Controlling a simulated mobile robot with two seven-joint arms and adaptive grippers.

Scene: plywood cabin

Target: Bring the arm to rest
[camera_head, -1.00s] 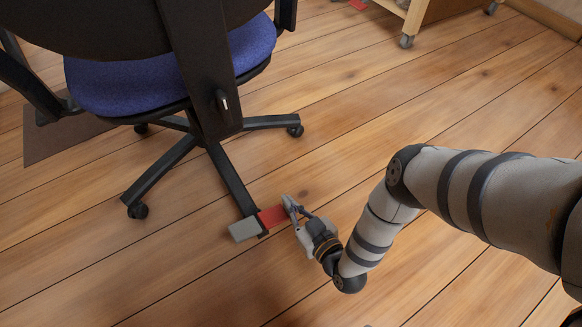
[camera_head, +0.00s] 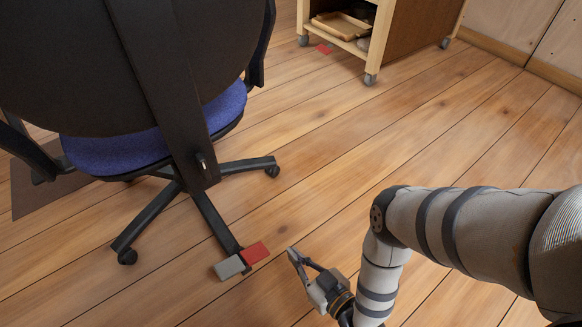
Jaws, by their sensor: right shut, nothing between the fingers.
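My right gripper (camera_head: 296,257) is in the lower middle of the head view, at the end of my grey arm that comes in from the right. Its fingers are together with nothing between them, and it is over the wooden floor. A red block (camera_head: 255,252) and a grey block (camera_head: 229,267) are side by side at the foot of the office chair, left of the gripper. A gap of bare floor shows between the red block and the fingertips. My left gripper is not in the picture.
The office chair (camera_head: 155,147) with a blue seat stands at the left on its black star base. A wheeled wooden cabinet (camera_head: 420,35) stands at the top, with a small red piece (camera_head: 324,49) on the floor by it. The floor (camera_head: 330,170) between is clear.

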